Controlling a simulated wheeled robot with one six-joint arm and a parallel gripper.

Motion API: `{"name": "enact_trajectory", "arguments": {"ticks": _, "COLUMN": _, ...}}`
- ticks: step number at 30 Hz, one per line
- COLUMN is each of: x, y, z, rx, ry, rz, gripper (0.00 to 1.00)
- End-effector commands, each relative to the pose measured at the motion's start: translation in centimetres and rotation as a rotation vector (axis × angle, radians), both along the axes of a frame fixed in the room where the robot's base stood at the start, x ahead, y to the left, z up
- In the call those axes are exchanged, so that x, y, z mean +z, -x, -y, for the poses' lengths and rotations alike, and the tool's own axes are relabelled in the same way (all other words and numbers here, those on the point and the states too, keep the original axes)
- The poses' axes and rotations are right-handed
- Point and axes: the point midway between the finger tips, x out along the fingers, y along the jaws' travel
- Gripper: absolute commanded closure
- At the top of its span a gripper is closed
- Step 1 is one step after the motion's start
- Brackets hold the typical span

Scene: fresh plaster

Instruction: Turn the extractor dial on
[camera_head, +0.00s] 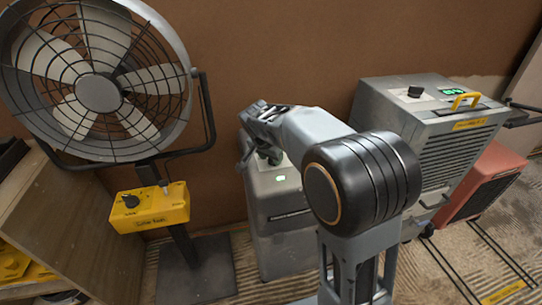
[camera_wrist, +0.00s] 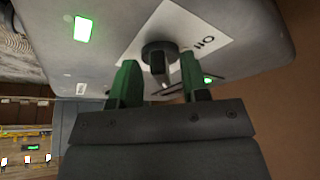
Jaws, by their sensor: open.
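The extractor is a grey upright box (camera_head: 285,215) in the middle of the head view, with a small lit green indicator on its top. Its black round dial (camera_wrist: 158,50) shows in the wrist view, on a white label with dark lettering I cannot read surely. My gripper (camera_wrist: 159,66) is open, with one green-tipped finger on each side of the dial. I cannot tell whether the fingers touch it. In the head view my gripper (camera_head: 266,152) is over the top of the box and hides most of the dial. A lit green indicator (camera_wrist: 83,29) also shows in the wrist view.
A large fan (camera_head: 98,92) with a yellow control box (camera_head: 150,207) stands at left. A grey machine (camera_head: 436,125) with its own black knob and yellow handle stands at right, beside a red unit (camera_head: 488,180). A brown wall (camera_head: 290,50) is close behind.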

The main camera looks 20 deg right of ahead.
Motion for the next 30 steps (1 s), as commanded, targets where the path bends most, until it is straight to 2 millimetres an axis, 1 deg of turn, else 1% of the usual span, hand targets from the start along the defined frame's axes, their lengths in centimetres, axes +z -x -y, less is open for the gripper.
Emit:
{"name": "enact_trajectory", "arguments": {"ticks": 5, "x": 1.7, "y": 0.4, "z": -0.5, "rx": 0.002, "ry": 0.0, "rz": 0.003, "gripper": 0.58}}
{"name": "enact_trajectory", "arguments": {"ticks": 15, "x": 8.1, "y": 2.2, "z": -2.4, "rx": 0.002, "ry": -0.001, "rz": 0.004, "gripper": 0.58}}
{"name": "enact_trajectory", "arguments": {"ticks": 21, "x": 11.0, "y": 3.1, "z": -3.3, "rx": 0.002, "ry": -0.002, "rz": 0.002, "gripper": 0.58}}
{"name": "enact_trajectory", "arguments": {"ticks": 25, "x": 12.1, "y": 3.4, "z": -3.6, "rx": 0.001, "ry": 0.0, "rz": 0.0, "gripper": 0.58}}
{"name": "enact_trajectory", "arguments": {"ticks": 30, "x": 12.7, "y": 3.6, "z": -3.8, "rx": 0.0, "ry": -0.001, "rz": 0.001, "gripper": 0.58}}
